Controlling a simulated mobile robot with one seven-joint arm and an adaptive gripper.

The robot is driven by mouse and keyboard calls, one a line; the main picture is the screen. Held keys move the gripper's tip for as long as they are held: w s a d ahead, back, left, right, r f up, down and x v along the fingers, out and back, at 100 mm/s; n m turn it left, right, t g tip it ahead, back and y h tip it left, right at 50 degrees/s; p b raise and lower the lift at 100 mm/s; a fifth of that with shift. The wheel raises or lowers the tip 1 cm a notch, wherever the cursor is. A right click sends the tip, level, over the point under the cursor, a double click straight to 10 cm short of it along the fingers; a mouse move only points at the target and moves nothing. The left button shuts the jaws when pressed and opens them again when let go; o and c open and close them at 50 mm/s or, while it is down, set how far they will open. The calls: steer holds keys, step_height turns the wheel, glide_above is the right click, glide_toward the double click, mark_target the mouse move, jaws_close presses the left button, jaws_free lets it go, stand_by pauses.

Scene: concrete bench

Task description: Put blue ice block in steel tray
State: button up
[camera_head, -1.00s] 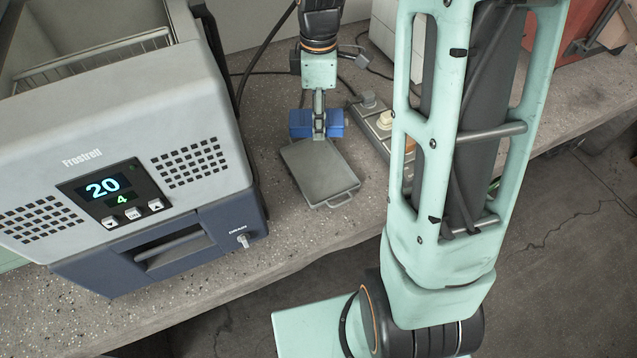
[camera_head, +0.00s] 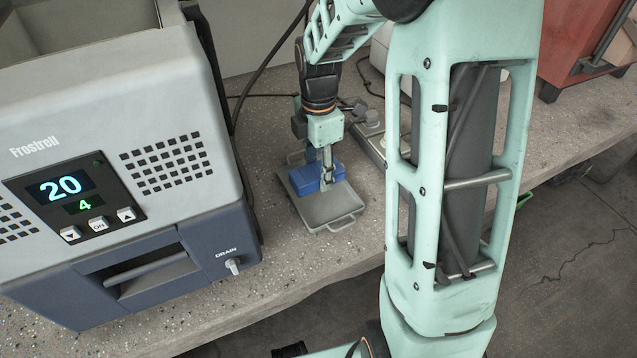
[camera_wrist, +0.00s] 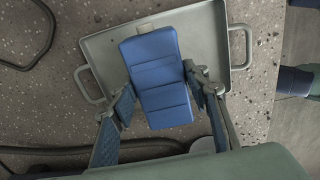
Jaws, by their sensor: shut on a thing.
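The blue ice block (camera_head: 312,178) is held in my gripper (camera_head: 326,168) over the back part of the steel tray (camera_head: 327,207). In the wrist view the ice block (camera_wrist: 157,80) is ridged and lies between the two fingers of my gripper (camera_wrist: 160,95). The steel tray (camera_wrist: 205,30) is shallow, with a handle at each end, and lies behind the block in that view. Part of the block reaches past the tray's near rim there. I cannot tell whether the block touches the tray floor.
A grey and blue Frostrell cooling unit (camera_head: 110,150) stands left of the tray on the concrete bench (camera_head: 265,235). A power strip (camera_head: 376,150) with plugs is to the right. Cables run behind. A red box (camera_head: 590,45) is at the far right.

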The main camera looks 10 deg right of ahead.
mark_target(318, 181)
steer(key=shift+f+b, duration=0.35)
steer(key=shift+f, duration=1.45)
steer(key=shift+f, duration=0.2)
steer(key=o, duration=1.3)
steer(key=shift+r, duration=0.1)
step_height(318, 181, up, 12)
steer(key=p, duration=0.3)
steer(key=shift+r, duration=0.1)
